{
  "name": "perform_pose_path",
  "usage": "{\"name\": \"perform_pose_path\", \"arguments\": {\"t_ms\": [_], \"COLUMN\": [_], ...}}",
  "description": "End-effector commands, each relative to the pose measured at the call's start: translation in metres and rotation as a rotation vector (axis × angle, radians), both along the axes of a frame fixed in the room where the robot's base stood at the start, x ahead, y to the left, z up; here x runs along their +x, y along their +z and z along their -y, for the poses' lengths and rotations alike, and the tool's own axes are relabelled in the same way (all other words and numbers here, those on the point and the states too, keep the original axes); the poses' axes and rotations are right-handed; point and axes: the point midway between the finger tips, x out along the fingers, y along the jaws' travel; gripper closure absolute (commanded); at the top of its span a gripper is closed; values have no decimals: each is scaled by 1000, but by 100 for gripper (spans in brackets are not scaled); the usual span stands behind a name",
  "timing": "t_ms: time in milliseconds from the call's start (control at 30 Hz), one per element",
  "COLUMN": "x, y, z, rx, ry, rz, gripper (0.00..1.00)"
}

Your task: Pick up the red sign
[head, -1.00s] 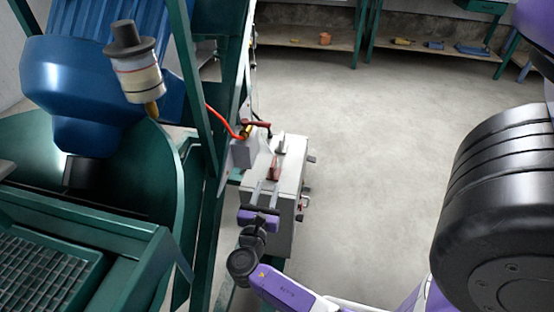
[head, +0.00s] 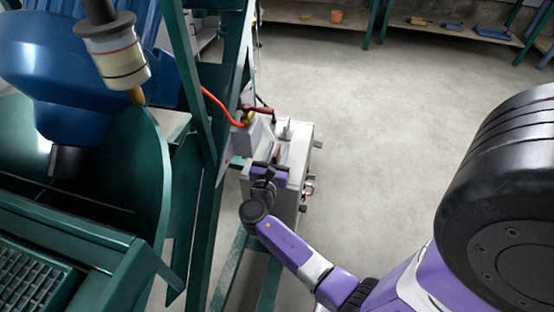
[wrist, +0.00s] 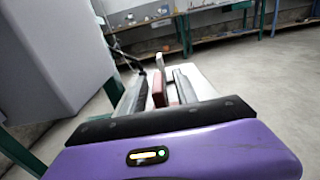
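The red sign (head: 279,151) is a small, thin upright piece on top of the light grey box (head: 296,170). In the wrist view the red sign (wrist: 159,89) shows edge-on between my two fingers. My gripper (head: 277,154) is low over the box top, and its fingers point away toward the sign. In the wrist view my gripper (wrist: 158,88) is open, with a gap visible on each side of the sign. Whether either finger touches it cannot be told. The sign's lower part is partly hidden by my gripper body.
A white upright piece (head: 285,131) stands just behind the sign. A red-handled valve with an orange hose (head: 222,106) is at the box's left. Green machine frame posts (head: 205,190) stand close on the left. The floor (head: 400,130) to the right is open.

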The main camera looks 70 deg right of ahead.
Motion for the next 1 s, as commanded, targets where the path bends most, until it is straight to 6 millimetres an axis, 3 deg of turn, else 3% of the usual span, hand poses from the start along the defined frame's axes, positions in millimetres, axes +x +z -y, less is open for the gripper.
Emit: {"name": "perform_pose_path", "arguments": {"t_ms": [133, 400, 600, 1000], "x": [1, 1, 1, 1], "y": [0, 1, 1, 2], "z": [14, 15, 15, 15], "rx": [0, 0, 0, 0], "ry": [-1, 1, 0, 1], "rz": [0, 0, 0, 0], "gripper": [64, 66, 100, 100]}}
